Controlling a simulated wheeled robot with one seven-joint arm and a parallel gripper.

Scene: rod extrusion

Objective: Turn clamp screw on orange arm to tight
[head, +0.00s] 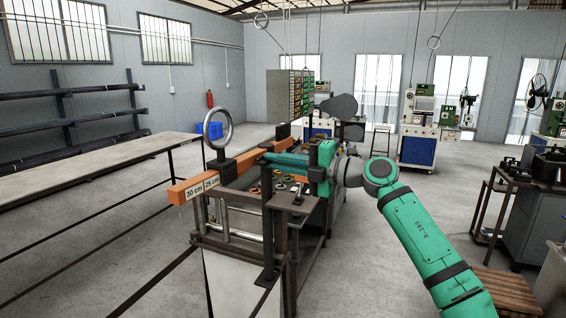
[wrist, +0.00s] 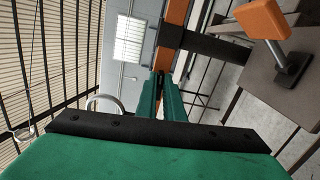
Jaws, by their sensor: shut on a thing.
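The orange arm (head: 190,190) is a long bar with "30 cm" and "25 cm" labels near its front end. It also shows in the wrist view (wrist: 176,62). A dark clamp (head: 220,168) sits around it and carries an upright grey ring (head: 218,128). My teal gripper (head: 266,158) reaches in from the right beside the clamp. In the wrist view, my gripper's fingers (wrist: 160,80) are close together beside the orange arm, shut on a small dark part that I take to be the clamp screw. The fingers mostly hide it, so its turn angle cannot be told.
A dark frame (head: 296,202) with metal rods stands below the orange arm. In the wrist view, an orange paddle (wrist: 264,18) on a black base is at the upper right. A long table (head: 90,158) stands at the left. Open floor lies between.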

